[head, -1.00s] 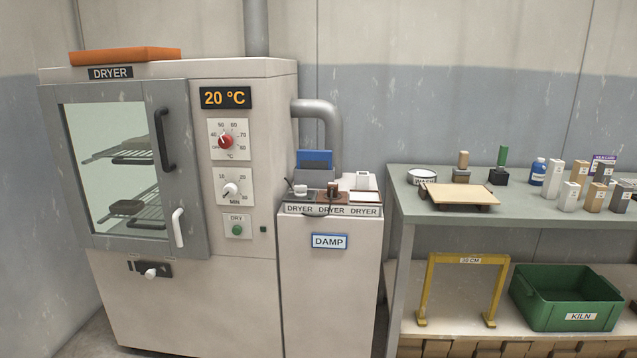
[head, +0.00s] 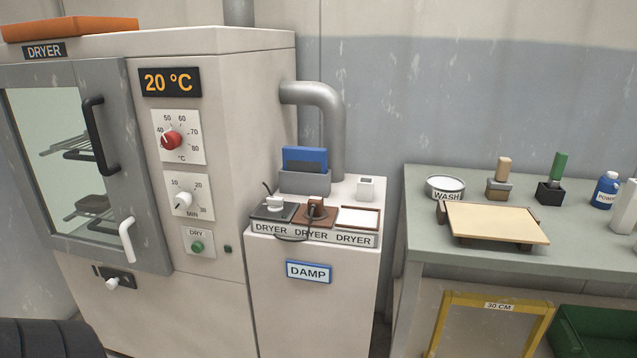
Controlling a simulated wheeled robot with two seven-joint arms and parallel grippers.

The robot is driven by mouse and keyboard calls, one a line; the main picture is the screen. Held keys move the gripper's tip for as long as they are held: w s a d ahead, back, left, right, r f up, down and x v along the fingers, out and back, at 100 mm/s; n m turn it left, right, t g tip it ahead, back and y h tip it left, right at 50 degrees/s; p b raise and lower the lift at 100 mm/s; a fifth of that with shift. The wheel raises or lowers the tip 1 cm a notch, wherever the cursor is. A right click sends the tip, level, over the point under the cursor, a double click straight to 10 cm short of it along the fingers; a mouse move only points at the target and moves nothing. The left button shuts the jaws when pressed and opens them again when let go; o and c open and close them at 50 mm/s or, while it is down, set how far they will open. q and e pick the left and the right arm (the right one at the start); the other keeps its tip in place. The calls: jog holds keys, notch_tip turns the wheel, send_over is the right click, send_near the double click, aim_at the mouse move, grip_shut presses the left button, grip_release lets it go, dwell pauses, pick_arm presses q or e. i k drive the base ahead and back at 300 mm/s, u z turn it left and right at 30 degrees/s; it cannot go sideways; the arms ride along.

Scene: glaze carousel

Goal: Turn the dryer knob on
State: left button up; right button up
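The dryer (head: 215,60) is a tall pale cabinet with a closed glass door (head: 82,165) on its left. Its display (head: 170,82) reads 20 °C. Below it is a red knob (head: 171,140) on a white °C dial plate, with marks from 40 to 80 readable. Under that is a white knob (head: 183,201) on a MIN dial plate. A green DRY button (head: 198,247) sits lowest. I cannot tell exactly where either knob's pointer stands. Neither of my grippers is in view; a dark ribbed part, likely of my arm, shows at the bottom left corner.
Right of the dryer stands a narrow cabinet (head: 310,325) with a DAMP label and several small items on top. A grey pipe (head: 325,100) runs behind it. A bench (head: 480,265) with a board and stamps is farther right. The space before the dial panel is clear.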

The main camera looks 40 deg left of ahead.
aim_at(276, 203)
jog(key=u, duration=0.45)
jog(key=i, duration=1)
jog(key=u, duration=1.1)
jog(key=i, duration=0.2)
jog(key=u, duration=0.1)
